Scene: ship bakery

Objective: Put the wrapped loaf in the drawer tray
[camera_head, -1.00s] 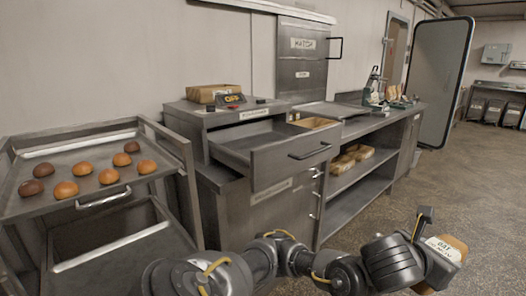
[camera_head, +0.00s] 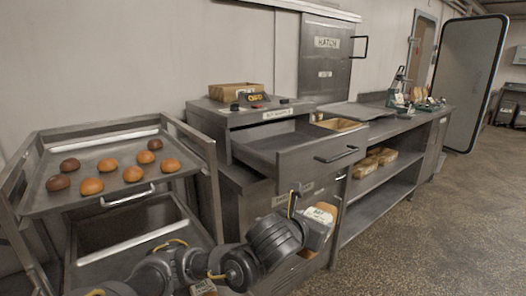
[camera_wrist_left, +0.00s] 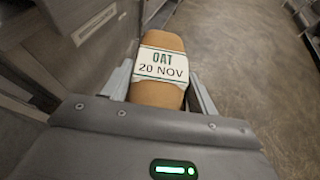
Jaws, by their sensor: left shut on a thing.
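The wrapped loaf (camera_head: 319,229) is a brown loaf in a white paper band. In the left wrist view the loaf (camera_wrist_left: 158,92) reads "OAT 20 NOV" and lies lengthwise between my two fingers. My left gripper (camera_head: 309,222) is shut on it and holds it in front of the cabinet, below the drawer front. The drawer (camera_head: 318,160) is pulled open. A tan tray (camera_head: 338,125) shows at its right end, partly hidden by the drawer front. My right gripper is not in view.
A rack (camera_head: 35,206) with several buns stands at the left. A tan box (camera_head: 234,92) sits on the cabinet top. A small labelled thing (camera_head: 203,288) shows behind my arm. The floor at right is clear.

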